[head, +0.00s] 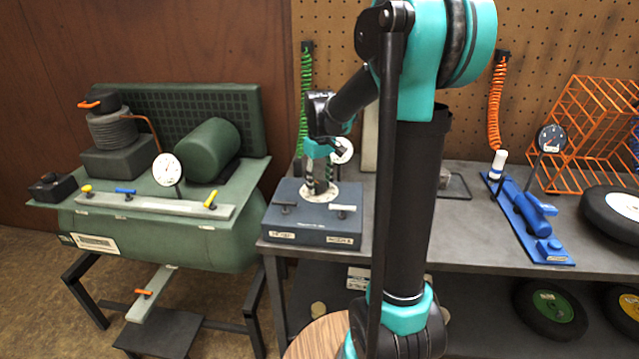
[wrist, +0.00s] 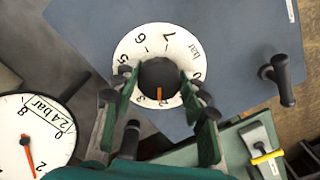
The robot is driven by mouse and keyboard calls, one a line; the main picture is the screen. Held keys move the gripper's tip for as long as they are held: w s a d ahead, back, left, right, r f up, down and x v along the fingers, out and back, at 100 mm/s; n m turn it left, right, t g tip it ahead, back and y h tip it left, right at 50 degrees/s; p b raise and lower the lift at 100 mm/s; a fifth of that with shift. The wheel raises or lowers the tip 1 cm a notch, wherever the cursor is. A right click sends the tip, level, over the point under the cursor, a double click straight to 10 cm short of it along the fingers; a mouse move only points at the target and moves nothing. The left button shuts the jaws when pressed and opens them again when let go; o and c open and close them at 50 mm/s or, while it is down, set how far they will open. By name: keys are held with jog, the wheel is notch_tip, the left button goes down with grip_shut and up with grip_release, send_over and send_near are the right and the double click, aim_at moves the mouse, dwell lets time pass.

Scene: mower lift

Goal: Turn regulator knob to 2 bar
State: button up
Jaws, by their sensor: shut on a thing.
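The regulator knob (wrist: 158,78) is black and round with an orange pointer line. In the head view my gripper (head: 320,182) reaches down onto the blue-grey regulator box (head: 313,227). A white gauge (wrist: 30,140) at lower left in the wrist view has a red needle and a window reading 2.4 bar.
A small lever (wrist: 280,80) stands on the box to the right of the dial. At left is a green compressor (head: 160,235) with its own gauge (head: 167,169). A blue tool (head: 530,220) lies further right on the grey bench (head: 400,220).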

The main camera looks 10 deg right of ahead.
aim_at(320, 184)
jog(key=shift+n, duration=0.5)
jog(key=o, duration=1.1)
jog(key=shift+o, duration=0.2)
jog(key=shift+r, duration=0.15)
notch_tip(320, 184, up, 12)
jog(key=shift+s, duration=0.1)
